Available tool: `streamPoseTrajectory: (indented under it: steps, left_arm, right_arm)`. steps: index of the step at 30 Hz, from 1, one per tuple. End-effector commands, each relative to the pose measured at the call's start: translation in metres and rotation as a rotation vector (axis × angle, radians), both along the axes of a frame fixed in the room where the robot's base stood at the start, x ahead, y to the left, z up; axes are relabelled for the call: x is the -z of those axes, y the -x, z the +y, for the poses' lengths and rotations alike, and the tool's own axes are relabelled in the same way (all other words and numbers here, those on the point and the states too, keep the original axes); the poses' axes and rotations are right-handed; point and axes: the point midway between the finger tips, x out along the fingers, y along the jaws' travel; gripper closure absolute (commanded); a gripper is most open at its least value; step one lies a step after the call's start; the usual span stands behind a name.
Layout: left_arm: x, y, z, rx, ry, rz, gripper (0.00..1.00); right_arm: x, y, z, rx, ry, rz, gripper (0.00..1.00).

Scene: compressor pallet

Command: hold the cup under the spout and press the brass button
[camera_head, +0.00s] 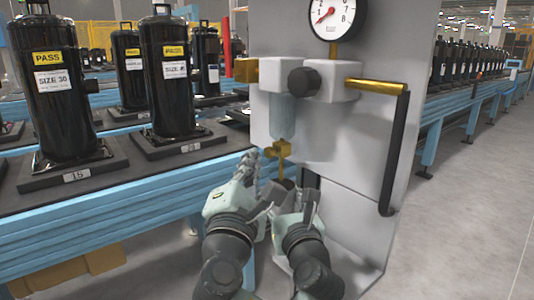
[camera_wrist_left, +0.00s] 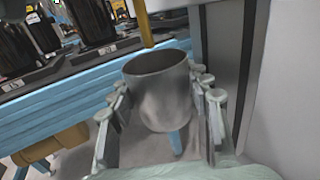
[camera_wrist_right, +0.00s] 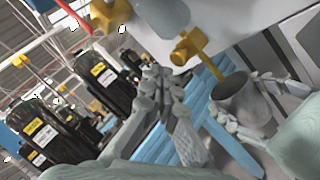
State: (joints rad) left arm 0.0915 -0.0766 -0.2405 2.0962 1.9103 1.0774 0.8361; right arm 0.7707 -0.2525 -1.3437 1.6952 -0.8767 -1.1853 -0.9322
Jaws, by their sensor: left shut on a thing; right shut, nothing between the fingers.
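A grey metal cup (camera_head: 287,186) is upright below the brass spout (camera_head: 282,168); the spout's lower end is at the cup mouth in the left wrist view (camera_wrist_left: 146,28). My left gripper (camera_head: 288,206), on the right in the head view, is shut around the cup (camera_wrist_left: 160,95). The brass button (camera_head: 268,152) seems to be the knob on the left side of the spout's valve. My right gripper (camera_head: 249,165) is shut and empty, its fingertips just left of the button. In the right wrist view, the fingertips (camera_wrist_right: 160,78) look apart from the button (camera_wrist_right: 178,57).
The grey panel (camera_head: 350,150) carries a gauge (camera_head: 333,14) and a black handle (camera_head: 393,150) to the right. Black compressors (camera_head: 52,90) stand on the blue conveyor (camera_head: 130,205) at left. My two forearms are close together.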

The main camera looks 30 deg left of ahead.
Motion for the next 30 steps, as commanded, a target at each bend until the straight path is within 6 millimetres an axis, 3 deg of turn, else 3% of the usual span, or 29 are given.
streamPoseTrajectory:
  steps: [15, 30]
  left_arm:
    - [0.000, 0.000, 0.000, 0.000, 0.000, 0.000, 0.85]
    - [0.002, 0.006, 0.002, 0.000, 0.000, 0.000, 0.85]
  right_arm:
    - [0.000, 0.044, 0.016, -0.001, -0.001, 0.001, 1.00]
    - [0.000, 0.045, 0.016, 0.000, 0.000, 0.000, 1.00]
